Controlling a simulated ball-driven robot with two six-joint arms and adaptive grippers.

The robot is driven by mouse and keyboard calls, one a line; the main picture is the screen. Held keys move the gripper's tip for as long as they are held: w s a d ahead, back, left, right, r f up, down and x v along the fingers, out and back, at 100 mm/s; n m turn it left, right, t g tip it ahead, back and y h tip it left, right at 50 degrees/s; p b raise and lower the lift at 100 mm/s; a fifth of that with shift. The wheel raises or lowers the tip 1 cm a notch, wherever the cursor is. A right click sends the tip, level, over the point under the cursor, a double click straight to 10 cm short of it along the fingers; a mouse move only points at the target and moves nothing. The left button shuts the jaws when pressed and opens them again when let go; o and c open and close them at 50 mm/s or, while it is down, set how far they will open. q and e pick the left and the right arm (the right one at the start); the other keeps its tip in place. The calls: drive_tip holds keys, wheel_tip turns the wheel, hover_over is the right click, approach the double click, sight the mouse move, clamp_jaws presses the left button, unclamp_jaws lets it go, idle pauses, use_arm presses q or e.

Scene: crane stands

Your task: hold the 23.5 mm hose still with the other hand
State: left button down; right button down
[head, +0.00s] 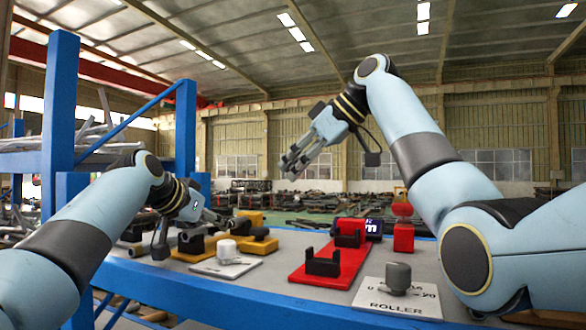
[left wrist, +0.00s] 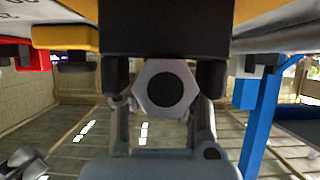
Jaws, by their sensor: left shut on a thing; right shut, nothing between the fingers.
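My left gripper (head: 200,214) is low over the left part of the table, by the yellow stands (head: 262,245). In the left wrist view its fingers (left wrist: 163,100) are shut on a grey hexagonal piece (left wrist: 143,92) with a dark round middle. A black block (left wrist: 165,28) is right beside that piece. I cannot tell whether the held piece belongs to the 23.5 mm hose. A dark cylindrical piece (head: 190,243) sits at the yellow stands below the left gripper. My right gripper (head: 295,163) is shut and empty, raised high above the table and apart from everything on it.
A red stand (head: 330,273) with black cradles is mid-table. A white plate marked ROLLER (head: 398,300) bears a grey knob at the front right. Another white plate (head: 225,268) lies front left. A blue rack (head: 60,110) stands at left. Air around the right gripper is clear.

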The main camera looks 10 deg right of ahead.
idle(0.4)
use_arm(q)
drive_tip(key=c, duration=1.2)
unclamp_jaws()
drive_tip(key=v, duration=1.2)
drive_tip(key=shift+f, duration=0.2)
